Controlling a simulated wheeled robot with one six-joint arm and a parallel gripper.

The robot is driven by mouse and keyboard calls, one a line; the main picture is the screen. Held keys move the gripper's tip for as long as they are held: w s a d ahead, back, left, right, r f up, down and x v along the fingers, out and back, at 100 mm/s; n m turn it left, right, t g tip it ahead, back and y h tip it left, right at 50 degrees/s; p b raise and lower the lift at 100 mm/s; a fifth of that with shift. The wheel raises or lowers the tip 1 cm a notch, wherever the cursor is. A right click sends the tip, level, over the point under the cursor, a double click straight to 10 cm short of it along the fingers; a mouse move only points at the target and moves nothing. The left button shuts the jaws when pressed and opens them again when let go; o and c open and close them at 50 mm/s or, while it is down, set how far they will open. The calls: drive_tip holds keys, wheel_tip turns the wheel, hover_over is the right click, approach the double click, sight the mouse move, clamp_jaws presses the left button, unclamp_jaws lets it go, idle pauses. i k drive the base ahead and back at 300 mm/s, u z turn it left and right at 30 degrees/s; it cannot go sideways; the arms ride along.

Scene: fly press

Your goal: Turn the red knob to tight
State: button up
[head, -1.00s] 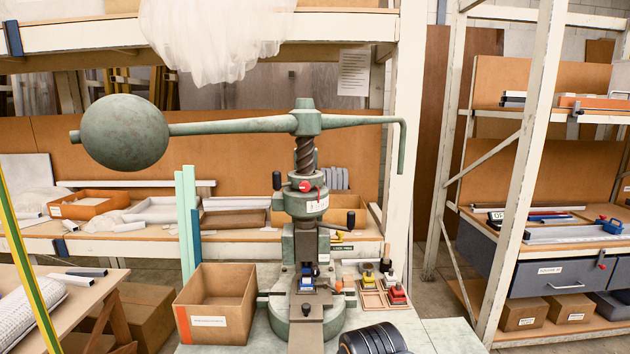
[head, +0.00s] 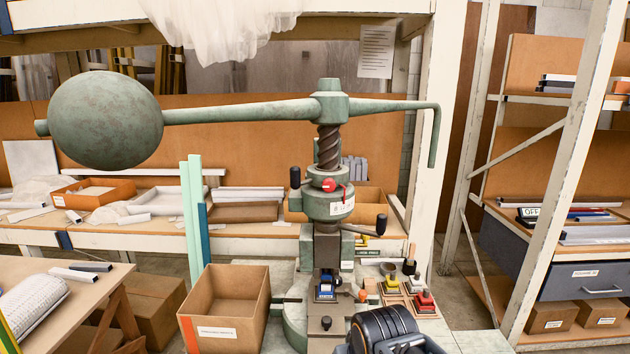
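The red knob (head: 329,185) is small and round. It sits on the front of the green collar (head: 325,207) below the press screw. A small red mark shows just right of the knob, above a white label (head: 341,208) whose text is too small to read. A dark ribbed part, which looks like part of my arm, shows at the bottom edge, below and right of the knob and well apart from it. No gripper fingers show, so nothing of mine touches the knob.
The heavy ball (head: 106,120) and long arm of the press spread above the knob. Black-handled levers (head: 381,222) stick out beside the collar. An open cardboard box (head: 228,333) stands left of the press base. Small coloured tools sit in a wooden tray (head: 395,298) at right.

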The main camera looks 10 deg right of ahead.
sight(329, 185)
drive_tip(key=k, duration=0.5)
drive_tip(key=u, duration=3)
drive_tip(key=k, duration=0.7)
drive_tip(key=z, duration=1.45)
drive_tip(key=i, duration=0.5)
drive_tip(key=u, duration=0.05)
